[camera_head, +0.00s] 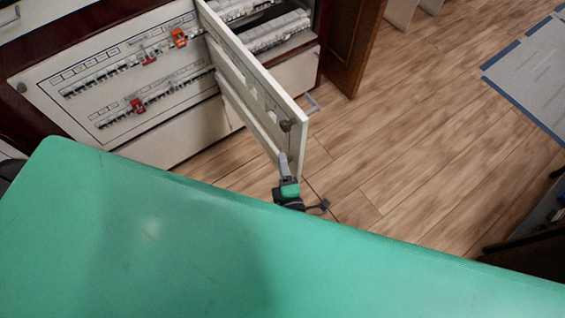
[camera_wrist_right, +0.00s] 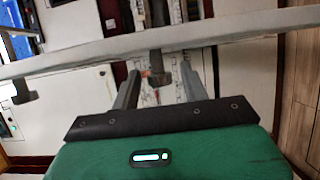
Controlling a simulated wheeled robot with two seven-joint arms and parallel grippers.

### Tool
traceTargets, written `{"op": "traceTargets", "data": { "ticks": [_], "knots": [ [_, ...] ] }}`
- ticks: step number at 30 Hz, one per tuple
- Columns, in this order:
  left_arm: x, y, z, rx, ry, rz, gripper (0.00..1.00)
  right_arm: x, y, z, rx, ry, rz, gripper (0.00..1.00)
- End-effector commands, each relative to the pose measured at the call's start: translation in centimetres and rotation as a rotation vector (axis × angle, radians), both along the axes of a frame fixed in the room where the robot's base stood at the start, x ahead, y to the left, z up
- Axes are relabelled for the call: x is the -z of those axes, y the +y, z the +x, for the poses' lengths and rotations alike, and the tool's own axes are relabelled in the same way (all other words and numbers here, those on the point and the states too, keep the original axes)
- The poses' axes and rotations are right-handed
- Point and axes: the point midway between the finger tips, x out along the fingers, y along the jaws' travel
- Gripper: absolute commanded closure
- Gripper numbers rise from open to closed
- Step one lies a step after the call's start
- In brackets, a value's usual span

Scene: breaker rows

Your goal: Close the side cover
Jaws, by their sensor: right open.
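The side cover (camera_head: 248,82) is a pale panel standing swung open from the breaker cabinet, with slots along it and a dark knob (camera_head: 286,125) near its outer end. My right gripper (camera_head: 284,160) is at the lower outer corner of the cover, fingers pointing toward it. In the right wrist view, the cover's edge (camera_wrist_right: 90,55) runs across the picture as a pale band. A dark knob (camera_wrist_right: 157,72) shows between the two spread fingers of my right gripper (camera_wrist_right: 160,85); whether they touch it I cannot tell. My left gripper is not in view.
The closed neighbouring panel (camera_head: 48,88) carries rows of breakers with orange and red parts (camera_head: 178,38). The open bay behind the cover shows more breaker rows (camera_head: 275,32). A brown wooden door (camera_head: 350,40) stands right of the bay. Wood floor (camera_head: 420,130) right of the cover is clear.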

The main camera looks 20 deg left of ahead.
Motion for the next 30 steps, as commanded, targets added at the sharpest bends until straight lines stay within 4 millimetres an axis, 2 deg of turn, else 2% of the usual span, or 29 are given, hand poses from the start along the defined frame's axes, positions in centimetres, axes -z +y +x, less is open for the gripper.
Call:
{"op": "traceTargets", "data": {
  "ticks": [4,13,14,20,30],
  "knots": [
    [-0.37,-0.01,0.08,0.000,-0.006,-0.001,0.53,0.00,0.48,0.84,-0.001,0.000,-0.001,0.55],
    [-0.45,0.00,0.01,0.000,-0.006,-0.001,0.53,-0.01,0.57,0.98,-0.001,0.000,-0.001,0.55],
    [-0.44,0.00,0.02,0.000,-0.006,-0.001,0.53,-0.01,0.57,0.98,-0.001,0.000,0.000,0.59],
    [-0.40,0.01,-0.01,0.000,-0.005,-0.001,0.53,-0.01,0.55,0.96,-0.001,0.000,-0.001,0.98],
    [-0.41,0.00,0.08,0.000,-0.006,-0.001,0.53,-0.04,-0.23,1.38,-0.010,-0.002,-0.002,1.00]
  ]
}}
